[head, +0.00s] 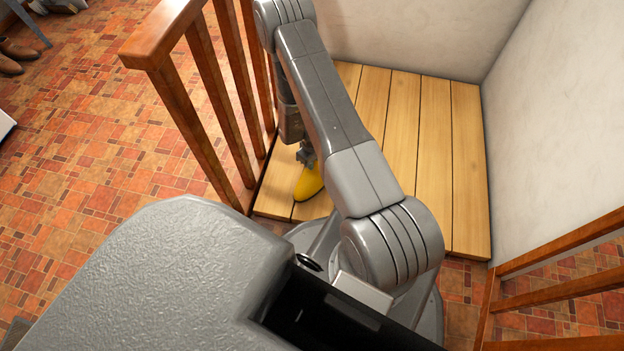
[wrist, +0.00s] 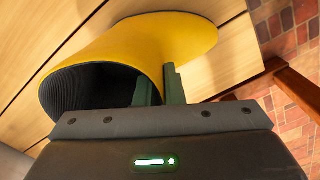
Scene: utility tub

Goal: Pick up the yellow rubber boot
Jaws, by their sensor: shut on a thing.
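The yellow rubber boot (head: 308,182) is on or just above the wooden plank platform (head: 420,150) in the head view, partly hidden by my arm. In the wrist view the boot (wrist: 150,38) lies across the picture, its dark ribbed opening toward the lower left and its rounded yellow end toward the upper right. My gripper (wrist: 160,88) has its two green fingers at the boot's rim, one inside the opening and one outside, shut on the boot's wall. My gripper (head: 307,157) also shows in the head view, pointing down at the boot.
A wooden railing (head: 215,90) stands close on the left of the platform, and pale walls (head: 560,120) close it at the back and right. Another railing (head: 560,265) is at the lower right. Brown shoes (head: 12,55) lie on the tiled floor (head: 90,140) at the far left.

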